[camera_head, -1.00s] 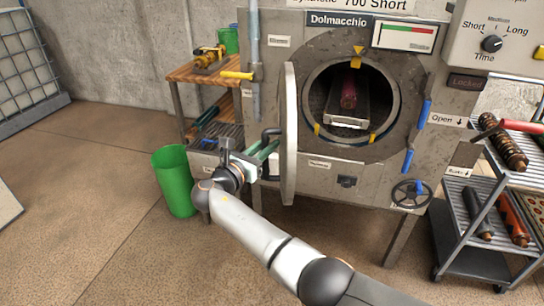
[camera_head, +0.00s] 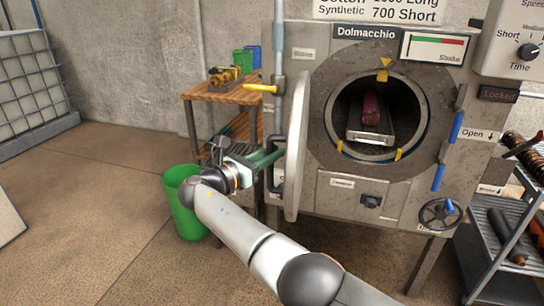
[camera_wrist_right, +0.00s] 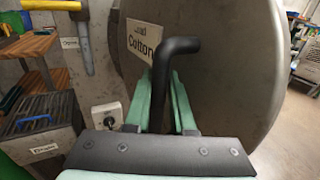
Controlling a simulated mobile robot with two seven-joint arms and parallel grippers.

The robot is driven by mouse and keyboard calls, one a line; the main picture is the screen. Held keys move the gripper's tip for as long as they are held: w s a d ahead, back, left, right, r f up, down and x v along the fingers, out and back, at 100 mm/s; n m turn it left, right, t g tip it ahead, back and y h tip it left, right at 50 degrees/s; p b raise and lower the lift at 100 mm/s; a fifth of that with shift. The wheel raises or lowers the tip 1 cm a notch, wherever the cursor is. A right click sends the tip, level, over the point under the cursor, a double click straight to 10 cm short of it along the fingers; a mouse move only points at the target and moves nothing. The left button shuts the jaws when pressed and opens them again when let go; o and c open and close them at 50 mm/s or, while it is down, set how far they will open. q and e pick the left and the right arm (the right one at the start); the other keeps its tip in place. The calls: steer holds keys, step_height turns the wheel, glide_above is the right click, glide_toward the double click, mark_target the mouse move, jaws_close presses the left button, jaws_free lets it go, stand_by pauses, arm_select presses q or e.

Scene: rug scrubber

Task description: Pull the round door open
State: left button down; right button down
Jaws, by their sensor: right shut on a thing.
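The round metal door (camera_head: 298,145) stands swung open at the left of the machine's round opening, seen nearly edge-on. Its black bent handle (camera_head: 276,180) is on the outer face, towards the left. My right gripper (camera_head: 268,158) is shut on this handle, reaching in from the left side of the door. In the right wrist view, the green fingers (camera_wrist_right: 165,95) stand on both sides of the black handle (camera_wrist_right: 177,52), with the grey door (camera_wrist_right: 235,60) behind. My left gripper is not in view.
The opening holds a dark red roll on a metal tray (camera_head: 371,134). A green bin (camera_head: 186,205) stands on the floor below my right wrist. A wooden-topped cart (camera_head: 215,92) with a drill is behind. A metal rack (camera_head: 505,235) stands at right. The floor at left is clear.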

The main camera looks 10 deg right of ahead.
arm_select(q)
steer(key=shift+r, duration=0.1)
arm_select(e)
steer(key=shift+s+a+f, duration=0.15)
steer(key=shift+a+f, duration=0.05)
steer(key=shift+a, duration=0.15)
steer(key=c, duration=1.1)
jaws_free()
steer(key=shift+c, duration=0.2)
steer(key=shift+o, duration=0.7)
steer(key=shift+s+a+r, duration=0.1)
steer(key=shift+a+r, duration=0.05)
steer(key=shift+r, duration=0.05)
steer(key=shift+o, duration=1.2)
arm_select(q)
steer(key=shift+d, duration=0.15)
arm_select(e)
steer(key=shift+d, duration=0.2)
